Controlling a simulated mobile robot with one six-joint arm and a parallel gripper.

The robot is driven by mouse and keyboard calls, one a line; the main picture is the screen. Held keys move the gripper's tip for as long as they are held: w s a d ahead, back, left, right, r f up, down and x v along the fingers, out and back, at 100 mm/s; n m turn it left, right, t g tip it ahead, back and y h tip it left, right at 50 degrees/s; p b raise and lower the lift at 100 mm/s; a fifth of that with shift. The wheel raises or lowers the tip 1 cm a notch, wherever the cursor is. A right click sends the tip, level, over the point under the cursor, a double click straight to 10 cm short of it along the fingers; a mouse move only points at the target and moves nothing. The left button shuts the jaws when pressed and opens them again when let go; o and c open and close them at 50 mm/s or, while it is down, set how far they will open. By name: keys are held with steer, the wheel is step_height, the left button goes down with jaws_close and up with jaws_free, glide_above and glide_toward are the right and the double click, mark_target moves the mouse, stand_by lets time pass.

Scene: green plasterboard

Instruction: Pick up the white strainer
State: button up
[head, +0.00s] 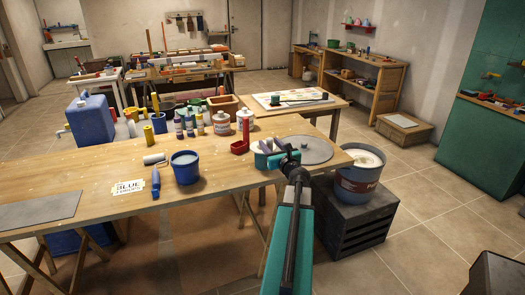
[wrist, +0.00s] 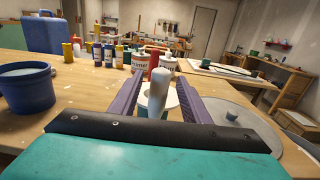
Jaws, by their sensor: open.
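My gripper (head: 278,153) is over the right part of the wooden table, its two purple fingers open in the wrist view (wrist: 160,76). Between the fingers stands a pale, round-ended upright piece (wrist: 158,88) over a white round body. It looks like the white strainer, but I cannot tell for sure. In the head view a white and teal round item (head: 262,159) shows beside my gripper, partly hidden by it. I cannot tell whether the fingers touch the pale piece.
A grey disc with a knob (head: 316,150) lies to the right. A red holder (head: 240,146) and several bottles (head: 221,124) stand behind. A blue bucket (head: 185,168) is to the left. A large bucket (head: 358,180) stands off the table's right end.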

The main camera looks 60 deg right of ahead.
steer(key=shift+w+d, duration=0.1)
stand_by(0.3)
steer(key=shift+p+x, duration=0.7)
steer(key=shift+x, duration=0.65)
steer(key=shift+p+x, duration=0.35)
steer(key=shift+x, duration=0.8)
jaws_close()
